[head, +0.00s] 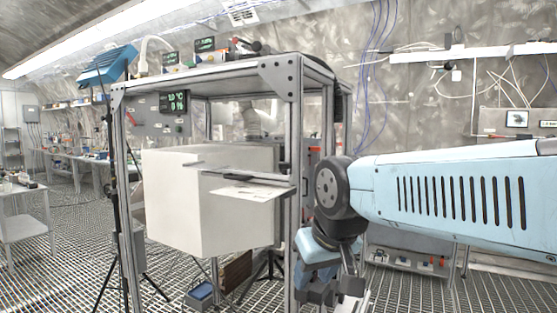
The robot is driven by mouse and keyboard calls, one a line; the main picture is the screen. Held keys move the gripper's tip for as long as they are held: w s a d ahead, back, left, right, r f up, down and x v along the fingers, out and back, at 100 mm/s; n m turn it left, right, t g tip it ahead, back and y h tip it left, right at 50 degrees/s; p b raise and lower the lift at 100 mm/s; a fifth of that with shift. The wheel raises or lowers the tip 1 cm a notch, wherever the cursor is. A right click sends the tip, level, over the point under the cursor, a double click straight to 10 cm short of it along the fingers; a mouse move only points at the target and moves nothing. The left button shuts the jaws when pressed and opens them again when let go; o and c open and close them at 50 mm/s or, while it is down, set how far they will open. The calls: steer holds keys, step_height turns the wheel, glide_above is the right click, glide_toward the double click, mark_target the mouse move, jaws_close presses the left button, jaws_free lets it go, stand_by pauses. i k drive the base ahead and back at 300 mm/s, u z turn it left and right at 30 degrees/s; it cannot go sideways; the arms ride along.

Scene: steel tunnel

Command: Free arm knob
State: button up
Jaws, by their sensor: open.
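My light blue arm reaches in from the right. Its dark round wrist joint hangs in front of the right post of the metal frame. My gripper (332,292) points down below that joint at the bottom edge, open, with its fingertips hard to make out. No arm knob can be made out for certain. A big white box (205,200) sits inside the aluminium frame (293,130), left of my gripper. A flat metal bracket (248,176) with a small white plate (250,193) sticks out at the box's front right. My gripper is apart from these.
A blue lamp (107,66) on a stand is at the frame's left. A control panel with a green display (173,102) hangs in the frame. Tripod legs and a blue case (201,294) stand on the grating floor. Benches line the left wall (75,165).

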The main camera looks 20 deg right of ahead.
mark_target(284, 166)
steer(key=u, duration=0.1)
steer(key=i, duration=0.2)
steer(key=u, duration=0.1)
steer(key=k, duration=1.15)
steer(key=z, duration=0.7)
steer(key=i, duration=1)
steer(key=u, duration=0.1)
